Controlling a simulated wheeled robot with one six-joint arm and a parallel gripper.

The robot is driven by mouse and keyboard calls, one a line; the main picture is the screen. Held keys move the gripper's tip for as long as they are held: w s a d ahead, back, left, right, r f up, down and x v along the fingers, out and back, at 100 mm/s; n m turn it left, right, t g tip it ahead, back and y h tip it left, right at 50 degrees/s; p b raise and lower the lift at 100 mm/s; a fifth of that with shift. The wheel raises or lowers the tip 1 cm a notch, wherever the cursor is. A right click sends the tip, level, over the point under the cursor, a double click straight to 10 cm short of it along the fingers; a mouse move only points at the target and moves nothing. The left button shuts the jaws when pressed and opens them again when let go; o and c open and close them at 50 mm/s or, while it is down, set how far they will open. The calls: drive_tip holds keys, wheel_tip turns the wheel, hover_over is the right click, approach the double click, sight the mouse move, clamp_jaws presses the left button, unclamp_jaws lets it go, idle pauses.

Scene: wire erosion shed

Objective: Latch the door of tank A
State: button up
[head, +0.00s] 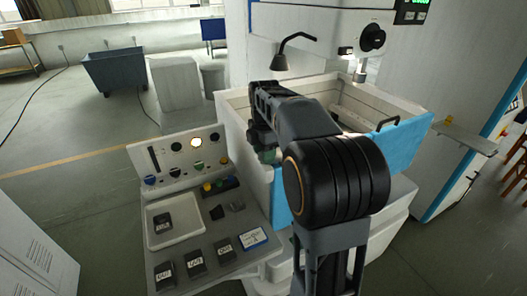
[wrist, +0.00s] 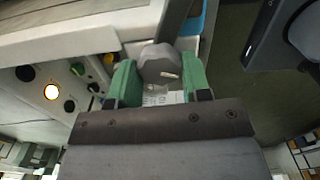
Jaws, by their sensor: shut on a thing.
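The tank (head: 232,112) is a white open-topped box in the head view, with a bright blue door (head: 405,140) along its front. A black handle (head: 383,124) sits on the door's right part. My arm hides the door's middle. In the wrist view, my gripper (wrist: 158,78) has its two green fingers shut on a grey faceted knob (wrist: 161,62) at the tank's corner, beside a dark bar. In the head view my gripper (head: 268,156) is at the tank's front left corner, mostly hidden by my arm. I cannot read a tank letter.
A control panel (head: 180,150) with a lit lamp and coloured knobs stands left of the tank. Its shelf holds a white tray (head: 196,226) and several dark labelled blocks. A white cabinet (head: 28,250) is at the near left. Open floor lies beyond, with a blue bin (head: 114,72).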

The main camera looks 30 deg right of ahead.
drive_tip(key=shift+n, duration=0.5)
drive_tip(key=o, duration=0.9)
drive_tip(key=shift+o, duration=0.2)
wheel_tip(320, 180, up, 14)
drive_tip(key=shift+f, duration=0.1)
idle(0.5)
drive_tip(key=s+a+f+m+t, duration=0.2)
drive_tip(key=s+a+f+m, duration=0.3)
drive_tip(key=s+f+m, duration=0.3)
drive_tip(key=s+a+f+m+t, duration=0.2)
drive_tip(key=s+a+f+m, duration=0.3)
drive_tip(key=s+f+m, duration=0.4)
drive_tip(key=m, duration=0.2)
drive_tip(key=shift+f+m+t+b, duration=0.35)
drive_tip(key=shift+m+t, duration=0.05)
